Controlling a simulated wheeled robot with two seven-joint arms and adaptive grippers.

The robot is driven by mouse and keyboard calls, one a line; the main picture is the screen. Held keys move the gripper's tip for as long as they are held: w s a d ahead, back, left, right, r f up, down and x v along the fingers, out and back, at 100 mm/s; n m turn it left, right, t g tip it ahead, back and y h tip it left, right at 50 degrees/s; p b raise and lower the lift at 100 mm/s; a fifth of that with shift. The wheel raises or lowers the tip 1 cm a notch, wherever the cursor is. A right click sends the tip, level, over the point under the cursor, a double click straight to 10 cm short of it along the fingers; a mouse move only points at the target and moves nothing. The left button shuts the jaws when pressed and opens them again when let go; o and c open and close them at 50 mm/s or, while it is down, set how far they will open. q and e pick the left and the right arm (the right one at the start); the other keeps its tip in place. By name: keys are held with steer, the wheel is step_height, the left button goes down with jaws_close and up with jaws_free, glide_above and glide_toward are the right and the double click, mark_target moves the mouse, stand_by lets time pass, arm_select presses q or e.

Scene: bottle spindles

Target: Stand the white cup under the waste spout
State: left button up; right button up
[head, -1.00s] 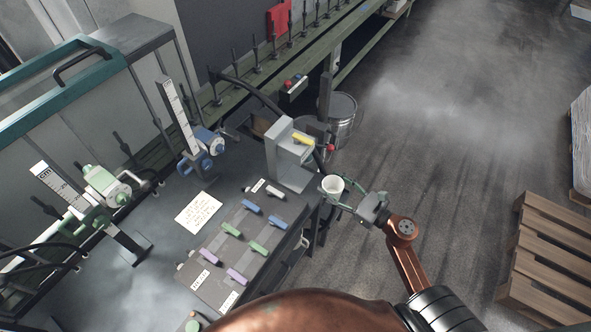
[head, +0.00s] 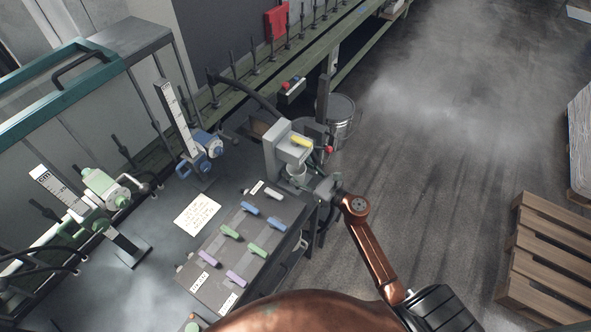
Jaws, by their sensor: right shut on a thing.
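The white cup (head: 297,171) is upright, just below the overhanging head of the grey dispenser (head: 284,143) with a yellow piece on top. My right gripper (head: 303,182) comes in from the right and is shut on the cup. The dispenser's head hides part of the cup's top, and the spout itself is hard to make out. I cannot tell whether the cup's bottom touches anything. My left gripper is not in view.
A control panel (head: 225,262) with several coloured levers lies just left of the cup. A paper note (head: 197,214) and a blue gauge stand (head: 207,143) are farther left. A metal drum (head: 341,112) stands behind. The floor at right is open up to a wooden pallet (head: 548,262).

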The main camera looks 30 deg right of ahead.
steer(key=shift+f, duration=0.2)
steer(key=shift+f, duration=0.15)
steer(key=o, duration=1)
steer(key=shift+r, duration=0.25)
steer(key=v, duration=1.2)
steer(key=shift+b, duration=0.4)
